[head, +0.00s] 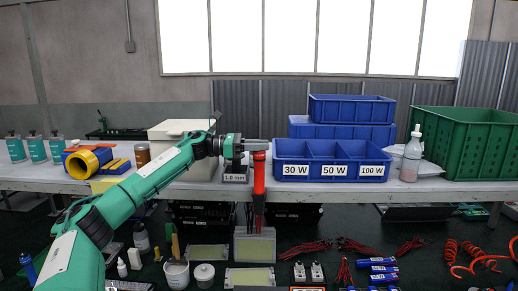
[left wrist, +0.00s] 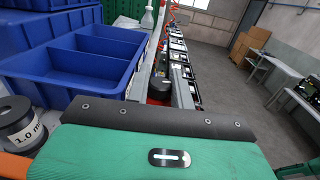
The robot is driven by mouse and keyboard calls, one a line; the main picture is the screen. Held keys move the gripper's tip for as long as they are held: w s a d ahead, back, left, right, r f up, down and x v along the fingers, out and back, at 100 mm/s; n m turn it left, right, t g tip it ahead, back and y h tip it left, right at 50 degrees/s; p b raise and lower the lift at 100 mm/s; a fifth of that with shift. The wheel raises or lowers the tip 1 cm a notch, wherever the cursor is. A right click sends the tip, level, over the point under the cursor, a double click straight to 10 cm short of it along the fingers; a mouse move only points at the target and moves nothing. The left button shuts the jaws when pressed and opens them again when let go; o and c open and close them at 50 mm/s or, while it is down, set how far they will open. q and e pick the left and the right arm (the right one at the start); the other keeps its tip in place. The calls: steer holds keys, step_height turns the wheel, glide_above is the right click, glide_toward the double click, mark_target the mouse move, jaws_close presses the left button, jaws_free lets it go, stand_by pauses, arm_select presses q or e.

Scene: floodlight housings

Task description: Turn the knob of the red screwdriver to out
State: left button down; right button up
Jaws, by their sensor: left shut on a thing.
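The red screwdriver (head: 259,174) stands upright in the head view, at the front edge of the table, with its dark lower end pointing down. My left gripper (head: 257,146) is shut on its upper part. In the left wrist view the screwdriver (left wrist: 159,100) shows as red and black between the two grey fingers (left wrist: 162,82). Its black knob (left wrist: 158,87) shows only in part there, and its setting cannot be read. My right gripper is in neither view.
A blue three-part bin (head: 333,180) labelled 30 W, 50 W and 100 W stands right of the screwdriver. A spool (head: 235,173) marked 1.0 stands close on its left. A green crate (head: 465,143) and a bottle (head: 412,155) are further right. Parts lie below in front.

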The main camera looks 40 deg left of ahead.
arm_select(q)
steer(key=shift+g, duration=0.3)
steer(key=c, duration=1.3)
jaws_free()
steer(key=shift+o, duration=0.2)
steer(key=shift+r, duration=0.1)
steer(key=shift+r, duration=0.65)
step_height(320, 180, up, 18)
steer(key=b, duration=0.2)
steer(key=shift+r+b, duration=0.25)
steer(key=shift+b, duration=0.1)
